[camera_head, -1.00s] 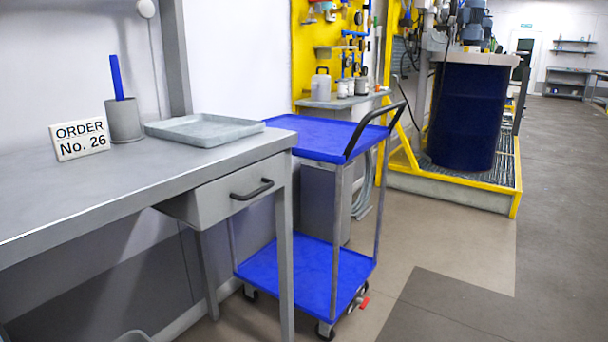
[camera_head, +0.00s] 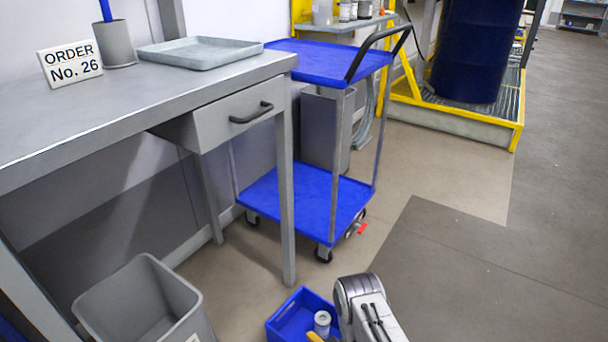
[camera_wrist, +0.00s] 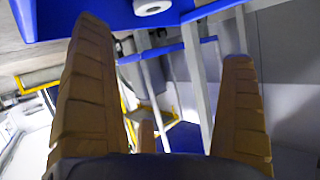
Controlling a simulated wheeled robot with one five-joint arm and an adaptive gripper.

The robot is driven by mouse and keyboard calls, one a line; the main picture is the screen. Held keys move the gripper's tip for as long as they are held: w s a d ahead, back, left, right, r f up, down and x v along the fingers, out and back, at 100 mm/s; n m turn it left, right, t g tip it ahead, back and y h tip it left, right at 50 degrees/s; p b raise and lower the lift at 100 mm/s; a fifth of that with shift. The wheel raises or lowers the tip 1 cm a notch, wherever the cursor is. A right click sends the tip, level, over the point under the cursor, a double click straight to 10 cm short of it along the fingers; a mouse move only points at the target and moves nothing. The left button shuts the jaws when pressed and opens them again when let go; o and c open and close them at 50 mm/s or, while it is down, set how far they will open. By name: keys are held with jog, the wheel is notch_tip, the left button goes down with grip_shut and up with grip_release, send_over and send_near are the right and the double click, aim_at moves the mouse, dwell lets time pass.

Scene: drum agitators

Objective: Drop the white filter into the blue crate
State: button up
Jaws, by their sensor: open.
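The blue crate (camera_head: 284,325) is at the bottom middle of the head view, cut off by the frame edge. The white filter (camera_head: 322,318), a small cylinder with a grey centre, shows within the crate's outline near its right side; whether it rests on the bottom cannot be told. In the wrist view, a white ring-like end, seemingly the filter (camera_wrist: 152,6), shows at the top against blue. My gripper (camera_wrist: 165,42) is open, its two tan fingers wide apart with nothing between them. One fingertip shows beside the filter in the head view.
A grey bin (camera_head: 140,300) stands left of the crate. A grey table (camera_head: 130,105) carries a tray (camera_head: 200,54), a cup and an order sign. A blue two-shelf trolley (camera_head: 305,205) stands behind the crate. The floor at right is clear.

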jog(key=v, duration=0.6)
jog(key=shift+r, duration=0.2)
